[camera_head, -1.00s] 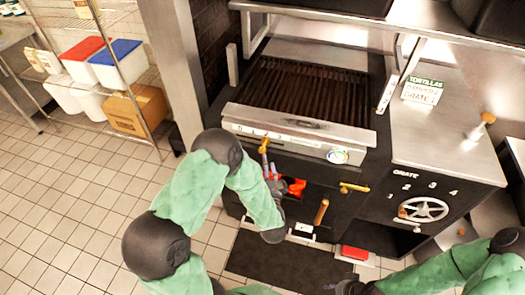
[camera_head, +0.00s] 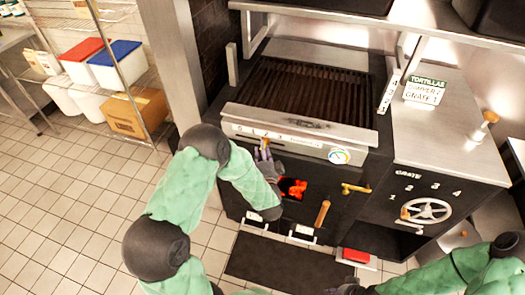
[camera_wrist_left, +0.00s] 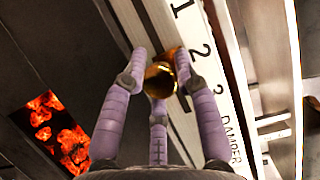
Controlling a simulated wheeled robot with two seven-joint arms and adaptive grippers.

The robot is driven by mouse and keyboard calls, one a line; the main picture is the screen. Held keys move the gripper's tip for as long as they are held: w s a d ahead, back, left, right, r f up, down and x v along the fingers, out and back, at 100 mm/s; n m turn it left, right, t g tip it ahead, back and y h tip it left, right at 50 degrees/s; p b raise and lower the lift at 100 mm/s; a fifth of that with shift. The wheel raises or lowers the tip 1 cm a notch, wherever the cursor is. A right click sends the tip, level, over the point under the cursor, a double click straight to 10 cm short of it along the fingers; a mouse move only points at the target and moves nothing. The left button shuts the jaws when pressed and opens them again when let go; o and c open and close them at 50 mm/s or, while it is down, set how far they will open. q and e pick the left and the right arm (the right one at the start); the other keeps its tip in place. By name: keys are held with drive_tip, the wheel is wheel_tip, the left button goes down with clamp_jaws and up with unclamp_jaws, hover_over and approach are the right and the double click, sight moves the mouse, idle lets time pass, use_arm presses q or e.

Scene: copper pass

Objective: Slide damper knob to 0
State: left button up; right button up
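The damper knob (camera_wrist_left: 160,80) is a round brass knob in the left wrist view. It sits on a pale slotted strip beside the printed scale (camera_wrist_left: 207,60) with 1, 2, 3 and DAMPER, nearest the 2 and 3. My left gripper (camera_wrist_left: 161,60) has its purple fingers closed in around the knob, with a finger against each side and the third below. In the head view my left gripper (camera_head: 264,160) is at the grill's front panel, and the orange-brown knob top (camera_head: 264,142) shows just above it. My right gripper (camera_head: 347,288) is partly visible at the bottom edge; its fingers are unclear.
Glowing coals (camera_head: 293,188) show in an opening just right of my left gripper. A brass handle (camera_head: 355,188), a wooden handle (camera_head: 322,213) and a round gauge (camera_head: 340,156) are further right. A grate handwheel (camera_head: 426,209) is on the right cabinet. A dark mat (camera_head: 285,262) lies below.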

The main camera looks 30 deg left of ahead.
use_arm(q)
clamp_jaws()
drive_tip(key=s+a, duration=0.2)
drive_tip(key=a, duration=0.8)
drive_tip(key=shift+s, duration=0.2)
drive_tip(key=shift+a, duration=0.1)
drive_tip(key=o, duration=0.8)
unclamp_jaws()
drive_tip(key=shift+o, duration=0.4)
drive_tip(key=shift+a, duration=0.15)
